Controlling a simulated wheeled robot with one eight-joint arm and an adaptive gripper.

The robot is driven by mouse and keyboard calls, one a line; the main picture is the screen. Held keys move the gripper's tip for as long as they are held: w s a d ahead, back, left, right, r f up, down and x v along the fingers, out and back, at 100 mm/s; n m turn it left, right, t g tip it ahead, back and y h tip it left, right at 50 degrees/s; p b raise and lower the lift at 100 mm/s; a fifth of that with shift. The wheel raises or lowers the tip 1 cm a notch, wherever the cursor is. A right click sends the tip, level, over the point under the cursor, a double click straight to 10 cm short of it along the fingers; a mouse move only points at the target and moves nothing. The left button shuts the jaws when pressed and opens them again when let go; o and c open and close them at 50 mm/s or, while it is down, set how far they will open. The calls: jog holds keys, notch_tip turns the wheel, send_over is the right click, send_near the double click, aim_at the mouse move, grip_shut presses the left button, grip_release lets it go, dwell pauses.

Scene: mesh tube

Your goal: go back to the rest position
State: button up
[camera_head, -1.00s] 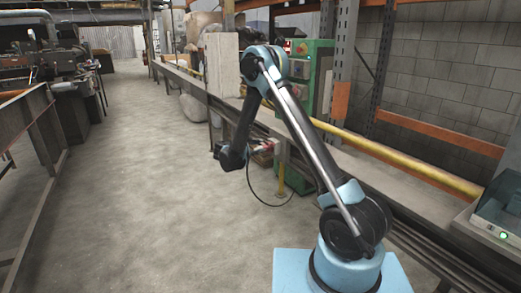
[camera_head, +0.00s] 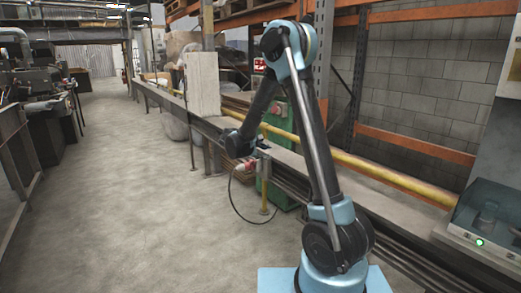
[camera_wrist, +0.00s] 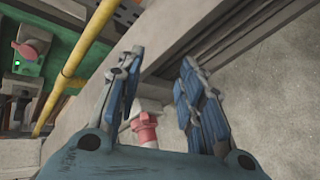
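My gripper (camera_wrist: 160,68) shows in the wrist view with its two blue-grey jointed fingers apart and nothing held between them. Behind the fingers is a grey ledge with a long slot. In the head view my blue and black arm stands raised above its light-blue base, folded at the top. Its forearm slopes down left to the wrist. The fingers are too small to make out there, beside the conveyor-like rail (camera_head: 390,225).
A red fitting (camera_wrist: 146,130) lies below the fingers in the wrist view. A yellow pipe (camera_head: 372,172) and orange rack beams (camera_head: 418,147) run along the right. A pale block (camera_head: 203,85) stands behind the wrist. Concrete floor (camera_head: 130,200) is free on the left.

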jog(key=s+d+r+m+g+y, duration=0.2)
jog(key=s+d+r+m, duration=0.1)
jog(key=s+d, duration=0.65)
jog(key=s+d+r+m+g+y, duration=0.1)
jog(key=s+d+r+m+g, duration=0.2)
jog(key=s+d, duration=0.65)
jog(key=s+a+f+m+y, duration=0.1)
jog(key=s+f+m, duration=0.3)
jog(key=s, duration=0.9)
jog(key=s+f+m+g+y, duration=0.1)
jog(key=s+f+m+y, duration=0.2)
jog(key=s, duration=1.1)
jog(key=shift+s+a+f+m+y, duration=0.2)
jog(key=shift+a+f+m+y, duration=0.2)
jog(key=shift+f+y, duration=0.35)
